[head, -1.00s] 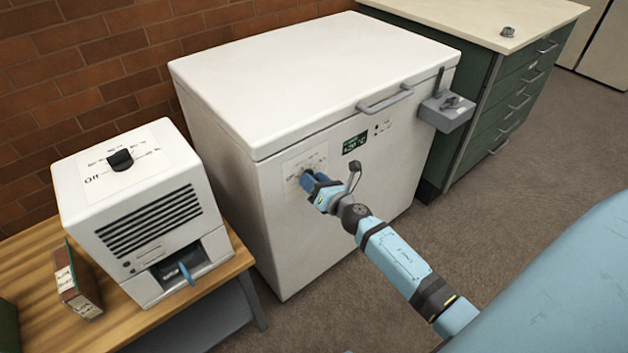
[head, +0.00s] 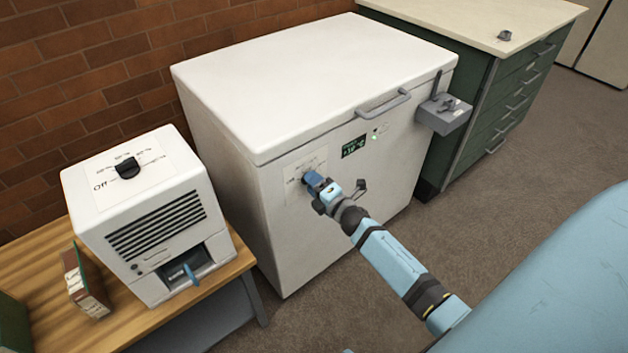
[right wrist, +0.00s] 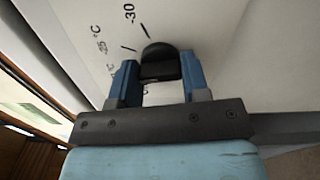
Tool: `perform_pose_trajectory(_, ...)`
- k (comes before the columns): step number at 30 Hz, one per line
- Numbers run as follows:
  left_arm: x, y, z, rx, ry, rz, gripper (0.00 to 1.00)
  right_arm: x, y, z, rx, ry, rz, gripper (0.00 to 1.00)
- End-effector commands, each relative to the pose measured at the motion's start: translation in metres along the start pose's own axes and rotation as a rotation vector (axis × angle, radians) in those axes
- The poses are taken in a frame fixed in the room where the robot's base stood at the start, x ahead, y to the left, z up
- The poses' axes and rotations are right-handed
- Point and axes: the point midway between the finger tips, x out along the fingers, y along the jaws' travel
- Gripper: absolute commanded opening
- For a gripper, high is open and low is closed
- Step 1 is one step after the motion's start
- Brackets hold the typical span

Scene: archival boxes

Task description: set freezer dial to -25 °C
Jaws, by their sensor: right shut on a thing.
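The white chest freezer (head: 340,90) stands against the brick wall, lid closed. Its dial plate (head: 293,168) is on the front, with a lit green display (head: 353,147) to the right whose digits are too small to read surely. My right gripper (head: 308,181) is at the plate and hides the dial in the head view. In the right wrist view the black dial (right wrist: 160,63) sits between the blue fingers of my right gripper (right wrist: 160,78), shut on it. Marks for -30 and -25 °C show beside the dial; its exact setting I cannot tell. My left gripper is out of view.
A white machine (head: 150,215) with its own black knob stands on a wooden table (head: 50,300) at left, beside a small box (head: 85,282). A grey latch box (head: 444,114) juts from the freezer's right side. A green drawer cabinet (head: 490,110) stands behind it.

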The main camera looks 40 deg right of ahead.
Motion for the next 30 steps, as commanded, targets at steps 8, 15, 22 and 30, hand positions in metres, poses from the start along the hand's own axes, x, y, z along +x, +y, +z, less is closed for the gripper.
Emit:
perform_pose_trajectory(8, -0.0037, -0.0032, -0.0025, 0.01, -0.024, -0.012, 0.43, 0.0001, 0.0028, 0.0014, 0.252, -0.001, 0.0, 0.19)
perform_pose_trajectory(15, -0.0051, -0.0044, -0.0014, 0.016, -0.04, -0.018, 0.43, 0.0, 0.0016, 0.0013, 0.423, -0.001, -0.001, 0.19)
perform_pose_trajectory(22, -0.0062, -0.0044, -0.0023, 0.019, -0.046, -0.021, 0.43, 0.0, 0.0008, 0.001, 0.524, -0.001, 0.0, 0.19)
perform_pose_trajectory(30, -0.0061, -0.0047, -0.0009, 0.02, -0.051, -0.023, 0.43, -0.0001, -0.0005, 0.0008, 0.57, -0.001, 0.0, 0.19)
